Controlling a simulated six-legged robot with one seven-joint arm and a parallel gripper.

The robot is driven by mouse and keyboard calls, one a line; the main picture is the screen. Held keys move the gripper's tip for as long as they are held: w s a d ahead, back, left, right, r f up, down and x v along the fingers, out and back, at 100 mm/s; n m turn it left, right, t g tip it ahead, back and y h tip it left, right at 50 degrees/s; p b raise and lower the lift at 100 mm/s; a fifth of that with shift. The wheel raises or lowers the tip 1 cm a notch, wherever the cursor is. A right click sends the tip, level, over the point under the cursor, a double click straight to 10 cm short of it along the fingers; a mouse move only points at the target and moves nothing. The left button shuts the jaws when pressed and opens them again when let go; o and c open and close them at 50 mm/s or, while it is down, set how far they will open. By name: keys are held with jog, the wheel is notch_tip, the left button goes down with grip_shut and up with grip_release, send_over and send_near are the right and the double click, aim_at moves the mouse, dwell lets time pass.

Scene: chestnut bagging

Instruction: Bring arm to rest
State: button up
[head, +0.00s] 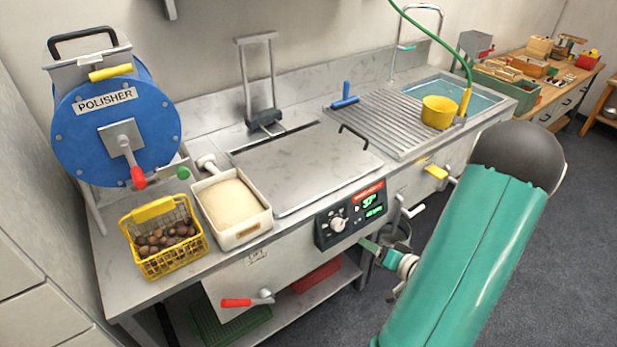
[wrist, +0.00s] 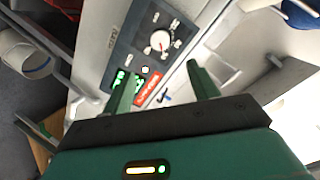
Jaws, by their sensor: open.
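My gripper (wrist: 164,82) shows in the wrist view with its two green fingers apart and nothing between them. The control panel (wrist: 150,45) with its dial and green display lies beyond the fingers; no contact is visible. In the head view my teal arm (head: 465,265) fills the lower right, in front of the counter. A small teal and white part of the arm shows below the control panel (head: 350,213); the fingers cannot be made out clearly there.
A yellow basket of chestnuts (head: 138,228), a cream tub (head: 262,218) and a blue polisher (head: 68,125) stand at the counter's left. A yellow pot (head: 438,111) sits near the sink. Levers (head: 411,209) stick out from the counter front near my arm. Dark floor (head: 565,240) is open at right.

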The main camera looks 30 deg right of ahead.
jog(key=w+a+r+n+g+h, duration=0.25)
jog(key=w+a+r, duration=0.2)
jog(key=r, duration=0.45)
jog(key=w+a+r+n+g+h, duration=0.25)
jog(key=w+r, duration=0.25)
jog(key=r, duration=0.4)
jog(key=s+a+r+n+g+y, duration=0.1)
jog(key=s+a+r, duration=0.2)
jog(key=a, duration=0.5)
jog(key=s+a+r+n+g+y, duration=0.1)
jog(key=s+a+r+y, duration=0.1)
jog(key=s+a, duration=0.3)
jog(key=s+a+r+n+g+y, duration=0.1)
jog(key=s+a+r, duration=0.3)
jog(key=a, duration=0.7)
jog(key=shift+s+a+n+g+y, duration=0.3)
jog(key=shift+s+n+y, duration=0.05)
jog(key=shift+n+y, duration=0.05)
